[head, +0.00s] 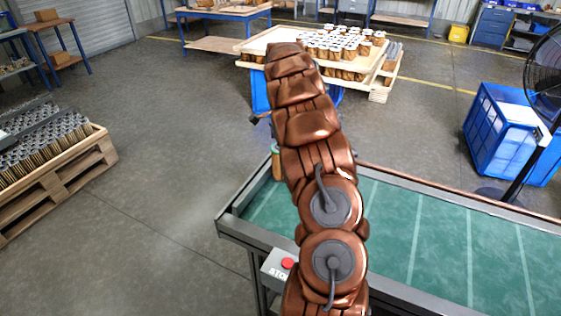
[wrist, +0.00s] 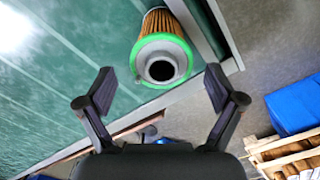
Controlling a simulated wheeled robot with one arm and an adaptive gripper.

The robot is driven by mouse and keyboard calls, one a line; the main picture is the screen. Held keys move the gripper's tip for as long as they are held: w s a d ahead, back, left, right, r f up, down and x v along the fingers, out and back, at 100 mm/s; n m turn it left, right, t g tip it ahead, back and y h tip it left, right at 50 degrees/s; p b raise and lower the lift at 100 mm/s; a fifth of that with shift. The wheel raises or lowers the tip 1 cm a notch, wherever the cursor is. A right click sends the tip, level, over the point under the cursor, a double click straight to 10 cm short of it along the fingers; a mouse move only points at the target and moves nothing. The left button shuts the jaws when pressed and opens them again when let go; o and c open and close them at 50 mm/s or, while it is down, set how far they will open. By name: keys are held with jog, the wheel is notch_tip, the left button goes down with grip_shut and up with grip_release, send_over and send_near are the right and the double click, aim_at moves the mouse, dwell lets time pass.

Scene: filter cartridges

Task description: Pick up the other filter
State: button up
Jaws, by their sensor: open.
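A filter (wrist: 161,58) with an orange pleated body, a green end ring and a grey hollow centre stands on the green conveyor belt near its corner in the wrist view. In the head view the filter (head: 276,163) shows only in part at the belt's far left corner, with my arm covering the rest. My gripper (wrist: 160,88) is open and empty, its two black fingers spread wide, with the filter's end lying between and just beyond the tips in the picture. In the head view my gripper is mostly hidden behind my arm.
The conveyor (head: 440,235) has a raised metal frame and a red stop button (head: 288,263). A pallet of filters (head: 50,170) stands left. A blue bin (head: 508,135) and a fan (head: 545,75) stand right.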

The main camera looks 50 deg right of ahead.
aim_at(280, 161)
jog(key=shift+w+a+f+p, duration=0.15)
jog(key=shift+f+p, duration=1.05)
jog(key=shift+f, duration=1.55)
jog(key=c, duration=1.3)
jog(key=shift+r, duration=0.1)
